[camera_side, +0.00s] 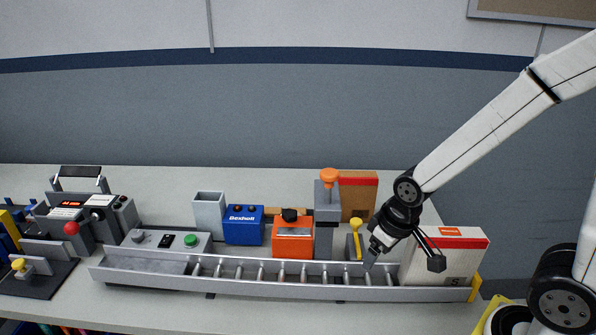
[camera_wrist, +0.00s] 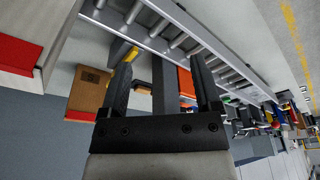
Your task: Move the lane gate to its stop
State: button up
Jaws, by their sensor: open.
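A grey upright plate with a yellow knob (camera_side: 356,226) stands at the back edge of the roller conveyor; it looks like the lane gate, but I cannot be sure. In the wrist view its yellow part (camera_wrist: 131,53) shows beside my left finger, partly hidden. My gripper (camera_side: 369,260) is just right of it in the side view, pointing down near the conveyor's right end. In the wrist view my gripper (camera_wrist: 160,62) has its fingers wide apart with nothing held. The roller conveyor (camera_side: 300,290) runs along the bench. No stop can be made out clearly.
A grey post with an orange knob (camera_side: 328,177) and an orange box (camera_side: 293,240) stand behind the conveyor. A white-red carton (camera_side: 450,262) is close on the right, a brown box (camera_side: 358,195) behind. A control panel (camera_side: 165,241) and a lever unit (camera_side: 82,220) are left.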

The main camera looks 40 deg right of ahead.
jog(key=shift+w, duration=0.1)
notch_tip(320, 180, up, 2)
jog(key=g, duration=0.2)
send_over(356, 221)
jog(key=shift+s+a, duration=0.35)
jog(key=shift+a, duration=0.05)
jog(key=shift+w+d+g, duration=0.3)
jog(key=shift+w+d, duration=0.05)
jog(key=shift+d, duration=0.15)
jog(key=shift+f, duration=3.9)
